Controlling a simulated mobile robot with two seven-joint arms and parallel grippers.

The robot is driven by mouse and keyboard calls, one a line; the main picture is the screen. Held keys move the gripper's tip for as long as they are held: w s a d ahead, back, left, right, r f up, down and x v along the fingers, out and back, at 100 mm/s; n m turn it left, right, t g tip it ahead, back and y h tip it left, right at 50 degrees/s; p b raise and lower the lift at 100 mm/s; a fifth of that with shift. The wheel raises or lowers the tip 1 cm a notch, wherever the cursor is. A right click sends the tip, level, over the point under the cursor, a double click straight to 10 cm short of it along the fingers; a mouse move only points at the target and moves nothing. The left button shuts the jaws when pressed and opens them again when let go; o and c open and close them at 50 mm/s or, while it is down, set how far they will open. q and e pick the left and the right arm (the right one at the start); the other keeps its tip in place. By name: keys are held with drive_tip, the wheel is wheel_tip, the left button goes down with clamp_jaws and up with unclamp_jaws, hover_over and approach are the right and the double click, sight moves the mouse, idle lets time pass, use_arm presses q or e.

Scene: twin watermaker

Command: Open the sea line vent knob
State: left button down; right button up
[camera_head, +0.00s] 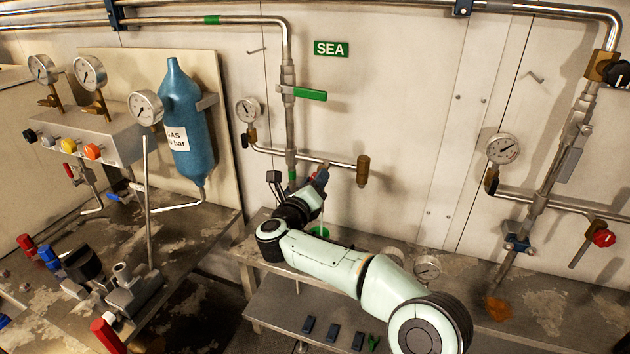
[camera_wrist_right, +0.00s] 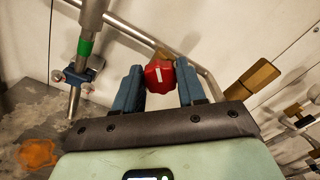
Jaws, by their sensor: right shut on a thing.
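The sea line vent knob (camera_wrist_right: 160,76) is red with a short white mark that stands nearly upright in the right wrist view. My right gripper (camera_wrist_right: 160,88) has its two blue fingers on either side of the knob and is shut on it. In the head view the right gripper (camera_head: 322,175) is at the sea line's lower branch, beside the vertical pipe. The knob itself is mostly hidden there by the gripper. The green SEA sign (camera_head: 331,48) is on the wall above. My left gripper is not in view.
The sea pipe (camera_head: 290,132) carries a green lever (camera_head: 311,94) and a gauge (camera_head: 248,110). A brass fitting (camera_head: 363,171) ends the branch to the right. A blue gas bottle (camera_head: 187,125) stands left. Another red knob (camera_head: 603,238) is on the far-right line.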

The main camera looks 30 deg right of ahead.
drive_tip(key=shift+a+f+n+p, duration=0.1)
drive_tip(key=shift+n+p, duration=1)
drive_tip(key=shift+n, duration=1.35)
drive_tip(key=shift+f+n+p, duration=0.1)
drive_tip(key=shift+n+p, duration=1)
drive_tip(key=shift+n, duration=1.35)
drive_tip(key=o, duration=1)
drive_tip(key=b+v, duration=0.2)
drive_tip(key=v, duration=1.1)
drive_tip(key=shift+s+a, duration=0.1)
drive_tip(key=shift+a, duration=0.1)
